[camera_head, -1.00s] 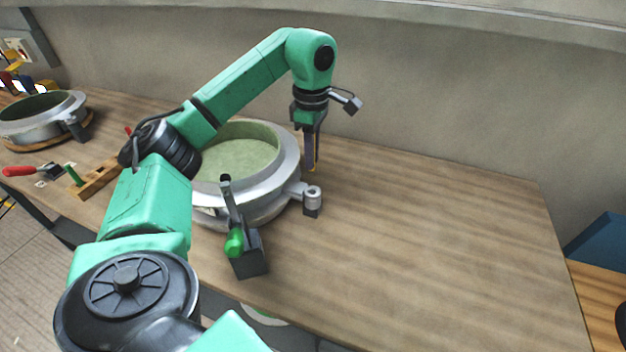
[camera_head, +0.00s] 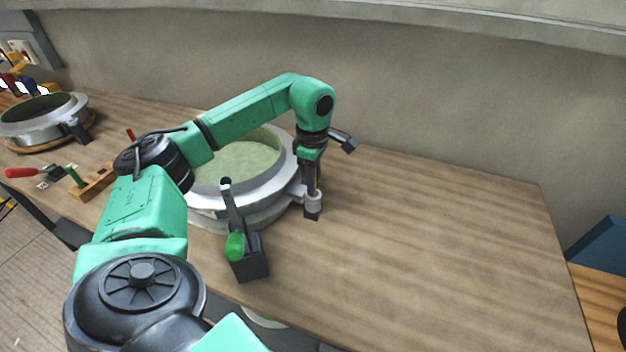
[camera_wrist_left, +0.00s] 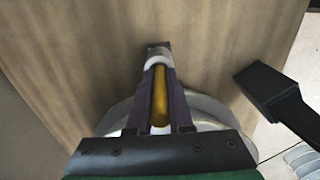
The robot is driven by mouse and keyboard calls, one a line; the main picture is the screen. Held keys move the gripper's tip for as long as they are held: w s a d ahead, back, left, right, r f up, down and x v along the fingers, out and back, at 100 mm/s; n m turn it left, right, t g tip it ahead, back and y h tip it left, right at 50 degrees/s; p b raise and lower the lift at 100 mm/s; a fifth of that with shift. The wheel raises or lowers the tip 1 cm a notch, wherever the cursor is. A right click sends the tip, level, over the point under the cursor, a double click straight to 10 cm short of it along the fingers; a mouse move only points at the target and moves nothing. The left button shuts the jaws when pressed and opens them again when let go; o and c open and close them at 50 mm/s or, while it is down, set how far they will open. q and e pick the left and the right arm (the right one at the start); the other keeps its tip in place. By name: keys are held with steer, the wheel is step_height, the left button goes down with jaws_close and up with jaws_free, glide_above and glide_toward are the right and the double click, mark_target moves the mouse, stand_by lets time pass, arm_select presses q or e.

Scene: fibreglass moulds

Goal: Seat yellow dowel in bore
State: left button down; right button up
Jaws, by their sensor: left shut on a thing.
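The yellow dowel (camera_wrist_left: 160,92) is held lengthwise between the two dark fingers of my left gripper (camera_wrist_left: 158,88) in the left wrist view. In the head view my left gripper (camera_head: 312,184) points down, its tips right above the round grey boss (camera_head: 313,204) on the side of the large mould (camera_head: 271,198). The boss also shows in the left wrist view (camera_wrist_left: 157,61), past the dowel's far end. The dowel's tip lies over or at the boss; I cannot tell whether it has entered the bore. My right gripper is not in view.
A second mould (camera_head: 40,124) and a wooden rack (camera_head: 94,182) are at left. The table (camera_head: 440,230) is clear to the right.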

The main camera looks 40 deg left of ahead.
arm_select(q)
steer(key=c, duration=0.8)
jaws_free()
steer(key=shift+r, duration=0.1)
step_height(320, 180, up, 10)
steer(key=shift+w+f+p, duration=0.1)
steer(key=shift+f+p, duration=0.15)
steer(key=shift+p, duration=0.05)
step_height(320, 180, up, 4)
steer(key=shift+f+p, duration=0.1)
steer(key=shift+p, duration=0.95)
steer(key=shift+f, duration=0.1)
